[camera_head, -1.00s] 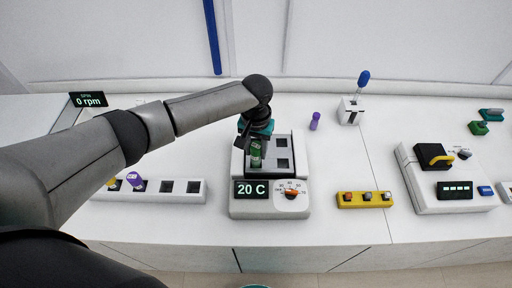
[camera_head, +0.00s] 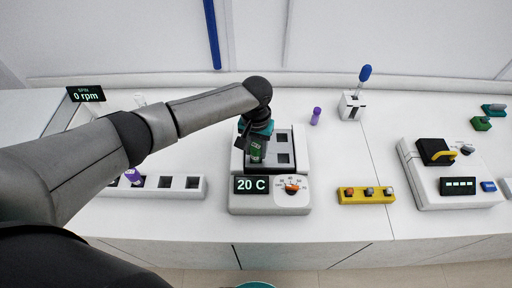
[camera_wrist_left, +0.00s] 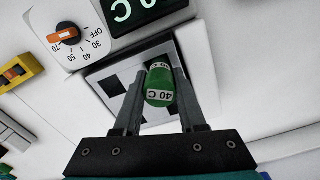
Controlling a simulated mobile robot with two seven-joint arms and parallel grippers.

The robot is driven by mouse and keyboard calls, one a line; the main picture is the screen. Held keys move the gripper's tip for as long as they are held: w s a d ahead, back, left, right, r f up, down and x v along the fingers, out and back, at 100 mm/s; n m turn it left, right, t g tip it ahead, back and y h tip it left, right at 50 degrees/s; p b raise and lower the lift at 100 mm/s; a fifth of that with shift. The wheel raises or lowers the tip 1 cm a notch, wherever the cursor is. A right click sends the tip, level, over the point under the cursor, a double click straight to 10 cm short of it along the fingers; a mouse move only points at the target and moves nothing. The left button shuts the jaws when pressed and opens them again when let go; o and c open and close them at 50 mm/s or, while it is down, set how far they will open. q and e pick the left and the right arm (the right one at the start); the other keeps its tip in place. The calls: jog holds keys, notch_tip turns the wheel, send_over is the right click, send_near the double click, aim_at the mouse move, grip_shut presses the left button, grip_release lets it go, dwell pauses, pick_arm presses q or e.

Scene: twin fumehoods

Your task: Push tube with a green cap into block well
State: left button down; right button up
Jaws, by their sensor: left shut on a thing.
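The green-capped tube (camera_head: 257,150), labelled "40 C", is between the fingers of my left gripper (camera_head: 255,143), which is shut on it. In the left wrist view the green tube (camera_wrist_left: 160,86) shows end-on between both fingers (camera_wrist_left: 160,98). It is over the left side of the heater block (camera_head: 297,172), which reads "20 C". Two dark square wells show on the block's right side (camera_head: 283,158). The well under the tube is hidden, so I cannot tell how deep the tube sits. My right gripper is not in view.
A white rack (camera_head: 208,188) with a purple-capped tube (camera_head: 132,177) is at the left, partly behind my arm. A purple tube (camera_head: 316,116) stands behind the block. A yellow rack (camera_head: 366,195) and a white device (camera_head: 449,175) are to the right. Bare bench lies between them.

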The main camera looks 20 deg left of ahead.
pick_arm(q)
jog(key=shift+f, duration=0.45)
jog(key=shift+c, duration=2)
grip_release()
notch_tip(320, 180, up, 15)
jog(key=shift+r, duration=0.15)
